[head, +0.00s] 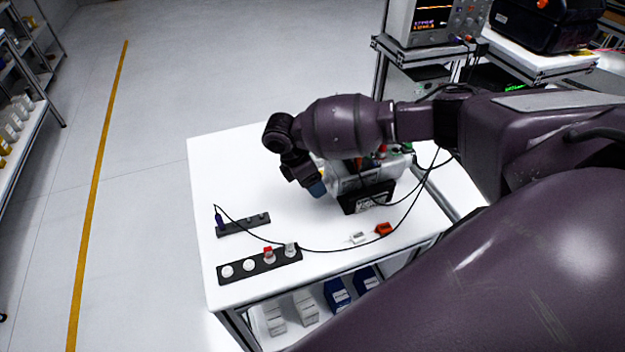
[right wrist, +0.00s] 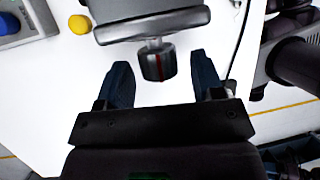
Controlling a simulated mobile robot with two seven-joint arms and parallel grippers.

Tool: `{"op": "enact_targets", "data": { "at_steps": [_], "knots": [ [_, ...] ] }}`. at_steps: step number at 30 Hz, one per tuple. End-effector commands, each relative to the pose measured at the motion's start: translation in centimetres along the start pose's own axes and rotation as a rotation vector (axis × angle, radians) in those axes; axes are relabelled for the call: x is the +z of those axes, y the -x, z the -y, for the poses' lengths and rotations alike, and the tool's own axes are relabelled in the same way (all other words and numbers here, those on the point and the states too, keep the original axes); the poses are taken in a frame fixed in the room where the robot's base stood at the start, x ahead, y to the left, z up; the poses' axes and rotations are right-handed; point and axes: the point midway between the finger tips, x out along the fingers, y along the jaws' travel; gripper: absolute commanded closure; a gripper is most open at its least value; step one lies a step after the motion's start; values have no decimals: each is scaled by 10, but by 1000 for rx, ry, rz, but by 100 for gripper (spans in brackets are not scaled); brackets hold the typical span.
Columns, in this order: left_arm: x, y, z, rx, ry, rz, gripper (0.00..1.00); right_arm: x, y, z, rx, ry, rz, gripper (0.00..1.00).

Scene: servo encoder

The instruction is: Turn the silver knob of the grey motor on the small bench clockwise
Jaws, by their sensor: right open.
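In the right wrist view the silver knob (right wrist: 158,62), dark-sided with a red line down it, sticks out on a short shaft from the grey motor (right wrist: 150,24). My right gripper (right wrist: 165,82) is open. Its two dark blue fingers are on either side of the knob's end, with clear gaps, and do not touch it. In the head view my right gripper (head: 317,188) is low over the small white bench (head: 225,175), partly hidden by its own wrist. I cannot make out the knob there. My left gripper is not in view.
A grey case with a black front (head: 367,198) stands beside my gripper. A black strip with white pegs (head: 235,278), a smaller dark strip (head: 240,226), a red connector (head: 383,229) and a cable lie on the bench. A yellow knob (right wrist: 79,24) is near the motor.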

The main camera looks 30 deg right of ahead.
Motion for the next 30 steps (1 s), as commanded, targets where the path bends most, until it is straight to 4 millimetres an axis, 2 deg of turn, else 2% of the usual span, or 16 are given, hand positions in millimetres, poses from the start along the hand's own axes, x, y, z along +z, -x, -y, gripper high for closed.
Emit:
{"op": "enact_targets", "data": {
  "at_steps": [6,16,23,30],
  "knots": [
    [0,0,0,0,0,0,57,0,0,0,0,0,0,39],
    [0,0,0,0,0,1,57,0,0,0,0,0,0,88],
    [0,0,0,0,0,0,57,0,0,1,18,-7,-1,88],
    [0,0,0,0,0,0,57,-1,0,2,117,-46,-2,88]
  ]
}}
